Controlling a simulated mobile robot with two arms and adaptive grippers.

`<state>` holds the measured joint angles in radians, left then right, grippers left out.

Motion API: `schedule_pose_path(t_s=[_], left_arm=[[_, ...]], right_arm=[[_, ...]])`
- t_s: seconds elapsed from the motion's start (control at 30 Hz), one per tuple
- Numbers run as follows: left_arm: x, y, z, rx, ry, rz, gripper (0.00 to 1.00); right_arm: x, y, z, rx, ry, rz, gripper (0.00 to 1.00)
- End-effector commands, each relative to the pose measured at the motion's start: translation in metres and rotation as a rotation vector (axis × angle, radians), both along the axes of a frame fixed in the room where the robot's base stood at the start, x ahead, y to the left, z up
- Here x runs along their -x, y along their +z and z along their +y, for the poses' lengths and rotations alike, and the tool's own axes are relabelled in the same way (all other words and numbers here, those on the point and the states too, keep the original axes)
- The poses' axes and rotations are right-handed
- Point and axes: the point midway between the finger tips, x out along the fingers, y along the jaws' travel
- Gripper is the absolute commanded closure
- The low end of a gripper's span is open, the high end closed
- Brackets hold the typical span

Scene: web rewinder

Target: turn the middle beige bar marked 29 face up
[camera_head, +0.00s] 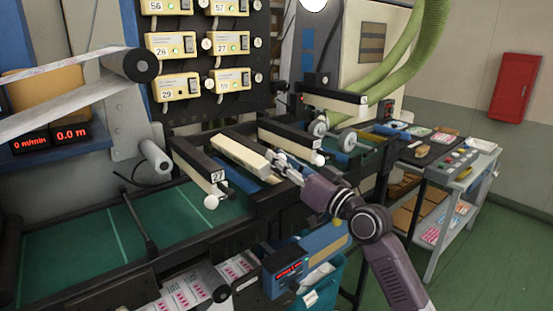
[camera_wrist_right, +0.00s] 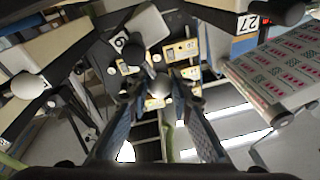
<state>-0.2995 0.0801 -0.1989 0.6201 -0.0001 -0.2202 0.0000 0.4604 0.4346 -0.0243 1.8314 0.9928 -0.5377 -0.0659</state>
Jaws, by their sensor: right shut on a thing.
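The middle beige bar (camera_head: 240,149) lies between two other bars on the machine. Its pale beige side shows broadly from above in the head view; I cannot tell its exact tilt. My right gripper (camera_head: 276,158) is at the near end of this bar, shut on its end knob, which the fingers largely hide in the head view. In the right wrist view a dark round knob (camera_wrist_right: 160,84) sits between the fingers of my right gripper (camera_wrist_right: 160,98). A white label there shows one upside-down digit; the rest is hidden. My left gripper is out of view.
The left bar, labelled 27 (camera_head: 195,165), with a white knob (camera_head: 211,202), and the right bar (camera_head: 289,135) lie close on either side, dark tops up. Numbered switch boxes (camera_head: 180,88) hang behind. A blue device (camera_head: 308,262) stands below my right arm.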

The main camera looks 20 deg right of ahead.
Motion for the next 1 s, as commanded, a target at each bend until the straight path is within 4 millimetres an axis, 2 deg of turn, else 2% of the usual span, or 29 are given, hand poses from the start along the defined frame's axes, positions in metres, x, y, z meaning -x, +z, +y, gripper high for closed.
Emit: schedule_pose_path(t_s=[0.13, 0.5, 1.0], left_arm=[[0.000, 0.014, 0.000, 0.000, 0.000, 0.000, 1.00], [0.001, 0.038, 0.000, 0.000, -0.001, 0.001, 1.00], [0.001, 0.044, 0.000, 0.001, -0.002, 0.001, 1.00]], right_arm=[[-0.003, 0.006, -0.008, -0.135, -0.003, 0.045, 1.00], [-0.008, 0.005, -0.024, -0.467, -0.003, 0.165, 1.00], [-0.015, -0.008, -0.043, -0.914, -0.002, 0.326, 1.00]])
